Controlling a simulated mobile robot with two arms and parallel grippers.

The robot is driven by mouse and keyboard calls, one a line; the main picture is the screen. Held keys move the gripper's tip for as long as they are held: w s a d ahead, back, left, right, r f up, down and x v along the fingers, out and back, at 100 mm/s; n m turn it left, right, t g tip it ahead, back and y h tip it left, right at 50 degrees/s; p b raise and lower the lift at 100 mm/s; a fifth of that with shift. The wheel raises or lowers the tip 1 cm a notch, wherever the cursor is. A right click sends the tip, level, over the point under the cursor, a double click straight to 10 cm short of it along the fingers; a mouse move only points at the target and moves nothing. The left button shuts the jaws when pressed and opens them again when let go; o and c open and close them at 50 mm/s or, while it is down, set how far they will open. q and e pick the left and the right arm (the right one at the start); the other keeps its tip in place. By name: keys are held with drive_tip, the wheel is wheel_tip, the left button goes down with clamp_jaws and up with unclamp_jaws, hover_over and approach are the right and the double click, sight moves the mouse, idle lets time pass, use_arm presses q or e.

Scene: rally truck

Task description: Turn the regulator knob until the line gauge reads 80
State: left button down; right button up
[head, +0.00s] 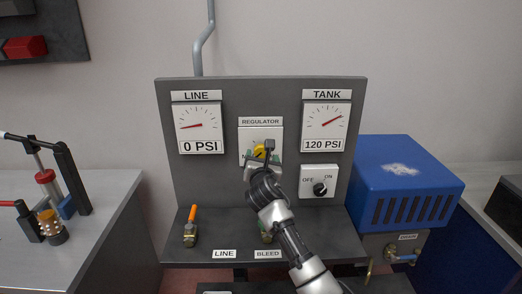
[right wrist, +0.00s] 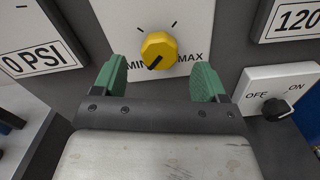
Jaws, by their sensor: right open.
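The yellow regulator knob (right wrist: 159,50) sits on a white plate marked MIN and MAX, its dark pointer line toward MIN at lower left. In the head view the knob (head: 259,149) is partly hidden by my right gripper (head: 262,158). In the right wrist view my right gripper (right wrist: 160,82) is open, its green fingers apart on either side below the knob, with nothing between them. The line gauge (head: 197,127) reads 0 PSI. My left gripper is not in view.
The tank gauge (head: 326,121) at right reads 120 PSI. An OFF/ON switch (head: 320,189) is below it. An orange-handled valve (head: 191,225) stands on the lower left ledge. A blue compressor box (head: 405,185) is at right, and a grey bench (head: 105,190) at left.

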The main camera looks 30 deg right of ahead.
sight(261, 152)
drive_tip(key=shift+x, duration=2.4)
drive_tip(key=c, duration=0.9)
